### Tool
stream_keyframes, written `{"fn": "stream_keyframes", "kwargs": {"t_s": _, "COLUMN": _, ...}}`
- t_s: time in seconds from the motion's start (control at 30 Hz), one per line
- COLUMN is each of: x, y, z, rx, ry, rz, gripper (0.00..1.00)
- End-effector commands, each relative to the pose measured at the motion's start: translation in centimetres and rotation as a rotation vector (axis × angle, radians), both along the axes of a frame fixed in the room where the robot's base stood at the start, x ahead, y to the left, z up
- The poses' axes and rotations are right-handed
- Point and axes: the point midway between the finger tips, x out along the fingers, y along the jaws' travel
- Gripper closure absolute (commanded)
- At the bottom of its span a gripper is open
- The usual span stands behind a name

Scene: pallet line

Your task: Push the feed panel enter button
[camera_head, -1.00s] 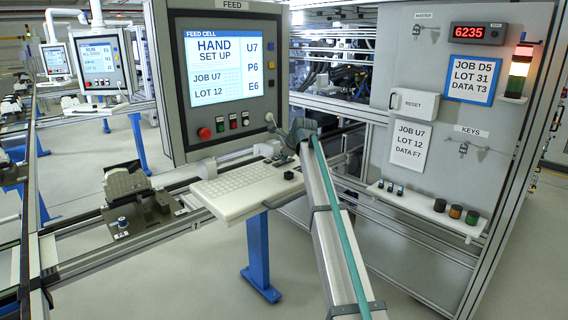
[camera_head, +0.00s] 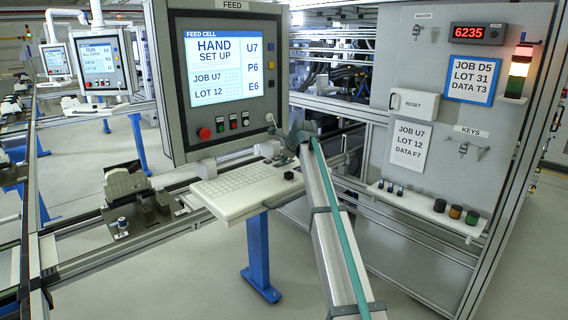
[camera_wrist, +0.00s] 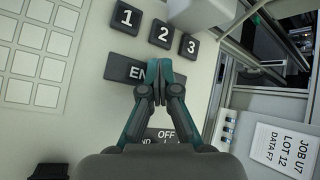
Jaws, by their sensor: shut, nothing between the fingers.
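The feed panel screen (camera_head: 222,66) reads "HAND SET UP" and stands above a white keyboard shelf (camera_head: 225,207). In the wrist view, a dark wide key (camera_wrist: 122,70) shows the letters "EN"; the rest of its label is hidden behind my fingers. Dark keys 1 (camera_wrist: 125,16), 2 (camera_wrist: 162,34) and 3 (camera_wrist: 189,45) lie beyond it. My gripper (camera_wrist: 159,66) is shut and empty, its teal fingertips over the right part of the "EN" key. I cannot tell whether they touch it. In the head view my gripper (camera_head: 279,134) is over the shelf's right end, partly hidden.
A dark key marked "OFF" (camera_wrist: 165,134) lies partly under my gripper. White keyboard keys (camera_wrist: 40,55) fill the left of the wrist view. Under the screen are a red emergency knob (camera_head: 204,133) and small buttons (camera_head: 233,123). A cabinet panel (camera_head: 425,60) stands at right.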

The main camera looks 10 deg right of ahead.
Motion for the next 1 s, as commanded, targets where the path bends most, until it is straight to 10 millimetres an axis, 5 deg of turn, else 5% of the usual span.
{"fn": "stream_keyframes", "kwargs": {"t_s": 1.0, "x": 0.1, "y": 0.0, "z": 3.2, "rx": 0.0, "ry": 0.0, "rz": 0.0, "gripper": 1.0}}
